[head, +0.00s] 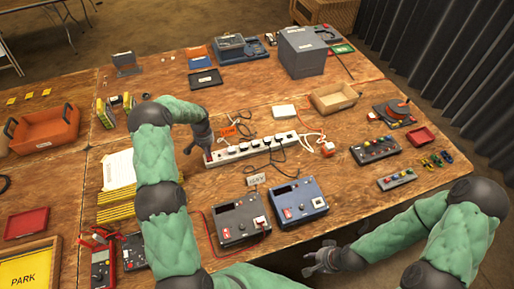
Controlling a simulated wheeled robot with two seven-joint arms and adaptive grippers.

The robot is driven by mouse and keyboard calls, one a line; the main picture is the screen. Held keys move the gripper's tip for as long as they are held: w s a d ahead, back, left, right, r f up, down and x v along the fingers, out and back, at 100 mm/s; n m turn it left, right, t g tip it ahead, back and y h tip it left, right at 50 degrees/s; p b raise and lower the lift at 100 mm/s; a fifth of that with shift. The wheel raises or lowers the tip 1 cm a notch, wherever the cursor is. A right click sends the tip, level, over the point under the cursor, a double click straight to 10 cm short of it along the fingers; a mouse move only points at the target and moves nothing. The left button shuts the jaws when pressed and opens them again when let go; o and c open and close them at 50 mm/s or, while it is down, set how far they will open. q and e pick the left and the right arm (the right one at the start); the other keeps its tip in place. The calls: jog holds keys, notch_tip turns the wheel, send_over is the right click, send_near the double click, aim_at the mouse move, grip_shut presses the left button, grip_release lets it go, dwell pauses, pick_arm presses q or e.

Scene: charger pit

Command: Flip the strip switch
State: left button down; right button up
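A long white power strip (255,149) lies across the middle of the wooden table, with several plugs and cords in it. Its red switch (209,157) is at the strip's left end. My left gripper (207,150) is right at that end, pointing down over the switch. I cannot tell whether it touches the switch, whether its fingers are shut, or which way the switch is set. My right gripper (312,262) hangs empty off the table's front edge, fingers apart, far from the strip.
A grey device (240,220) and a blue device (299,203) stand in front of the strip. An orange tag (229,131) and a white block (284,112) lie behind it. A wooden tray (334,98) is behind right, and a button box (376,149) is at right.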

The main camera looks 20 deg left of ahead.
pick_arm(q)
jog(key=shift+f+b, duration=0.3)
jog(key=shift+f, duration=0.15)
dwell(0.3)
jog(key=shift+r, duration=0.15)
jog(key=shift+r+p, duration=0.4)
jog(key=shift+r, duration=0.15)
jog(key=shift+r+p, duration=1.2)
jog(key=shift+r, duration=1.65)
